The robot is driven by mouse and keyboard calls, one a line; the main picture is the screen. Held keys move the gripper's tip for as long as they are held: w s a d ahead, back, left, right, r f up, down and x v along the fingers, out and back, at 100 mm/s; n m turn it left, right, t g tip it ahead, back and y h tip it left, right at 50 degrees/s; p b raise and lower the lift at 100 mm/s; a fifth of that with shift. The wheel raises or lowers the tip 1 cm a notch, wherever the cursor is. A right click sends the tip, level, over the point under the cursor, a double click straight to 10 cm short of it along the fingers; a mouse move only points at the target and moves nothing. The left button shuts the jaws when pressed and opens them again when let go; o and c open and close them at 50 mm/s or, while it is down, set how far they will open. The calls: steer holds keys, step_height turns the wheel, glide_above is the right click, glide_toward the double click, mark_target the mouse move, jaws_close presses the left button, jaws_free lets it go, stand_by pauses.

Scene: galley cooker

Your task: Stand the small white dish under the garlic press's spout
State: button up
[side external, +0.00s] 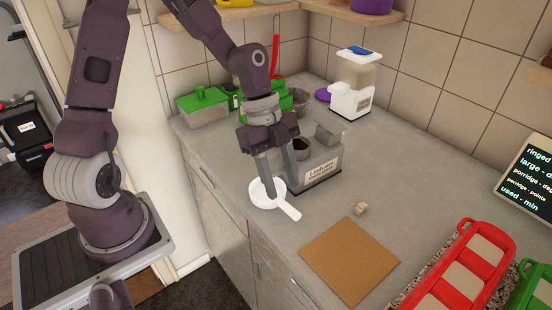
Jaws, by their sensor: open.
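The small white dish (257,197) sits on the grey counter near its front edge, its stubby handle pointing toward the lower right. My gripper (282,190) points down at it with fingers apart. One finger reaches over the dish's bowl; the other is at its right, near the rim. I cannot tell whether either touches it. A grey machine with a label (322,173), a dark round opening and a block on top stands just behind and right of the dish. It appears to be the garlic press. My gripper hides part of it, and I cannot make out its spout.
A brown board (349,262) and small beige pieces (361,209) lie to the right. A red tray (478,256) is at the lower right. A white dispenser (352,97) and green-lidded tubs (204,104) stand behind.

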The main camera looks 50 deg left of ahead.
steer(key=v, duration=0.6)
steer(key=s+r+n+t+y, duration=0.4)
steer(key=s+r+n, duration=0.7)
steer(key=s+n, duration=0.5)
steer(key=shift+a+n+t+y, duration=0.3)
steer(key=shift+a+n+t, duration=0.1)
steer(key=shift+n+t, duration=0.5)
